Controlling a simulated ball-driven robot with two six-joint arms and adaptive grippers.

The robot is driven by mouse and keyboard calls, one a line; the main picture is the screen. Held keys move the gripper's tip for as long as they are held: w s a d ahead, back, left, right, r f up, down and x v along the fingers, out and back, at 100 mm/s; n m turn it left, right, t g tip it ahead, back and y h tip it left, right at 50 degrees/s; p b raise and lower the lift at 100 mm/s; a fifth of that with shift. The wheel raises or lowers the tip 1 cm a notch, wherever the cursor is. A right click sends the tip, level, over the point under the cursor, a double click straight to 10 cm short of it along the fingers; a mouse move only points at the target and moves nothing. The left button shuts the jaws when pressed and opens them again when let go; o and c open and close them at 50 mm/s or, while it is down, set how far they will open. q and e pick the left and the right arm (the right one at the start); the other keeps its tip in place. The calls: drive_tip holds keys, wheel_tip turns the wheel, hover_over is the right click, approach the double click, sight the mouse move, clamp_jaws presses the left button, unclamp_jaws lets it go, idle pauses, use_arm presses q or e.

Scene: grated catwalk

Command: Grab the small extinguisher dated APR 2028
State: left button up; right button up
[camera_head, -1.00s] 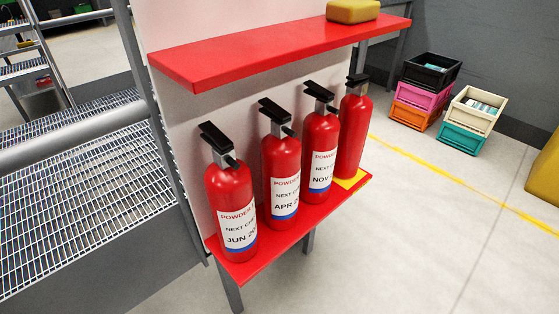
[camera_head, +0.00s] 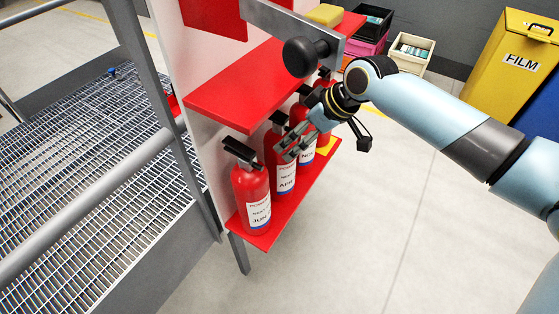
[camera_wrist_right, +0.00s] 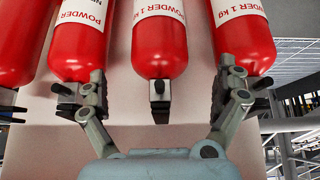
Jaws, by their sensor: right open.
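The red extinguisher labelled APR (camera_head: 284,182) stands second from the left on the red shelf; the year is not readable. My right gripper (camera_head: 290,146) is by its upper part and hides some of it. In the right wrist view an extinguisher (camera_wrist_right: 160,48), apparently the APR one, is in the middle with its black handle lowest. My open right gripper (camera_wrist_right: 165,92) has one finger on each side of its line, in front of the neighbours, and is not closed on it. My left gripper is not in view.
A JUN extinguisher (camera_head: 251,200) stands left of it, and a NOV one (camera_head: 307,156) right, partly hidden. A fourth (camera_head: 325,139) is at the far end. An upper red shelf (camera_head: 235,95) overhangs them. A grated catwalk (camera_head: 90,160) lies left; the floor right is open.

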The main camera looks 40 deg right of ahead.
sight(277, 135)
drive_tip(key=shift+w+a, duration=0.2)
drive_tip(key=shift+w, duration=0.4)
drive_tip(key=shift+w+a, duration=0.2)
drive_tip(key=shift+w, duration=0.35)
drive_tip(key=x, duration=0.5)
drive_tip(key=shift+w+a+b, duration=0.15)
drive_tip(key=shift+w+b, duration=0.1)
drive_tip(key=shift+b, duration=0.05)
drive_tip(key=shift+c, duration=0.3)
drive_tip(key=c, duration=1.6)
drive_tip(key=shift+w+r, duration=0.15)
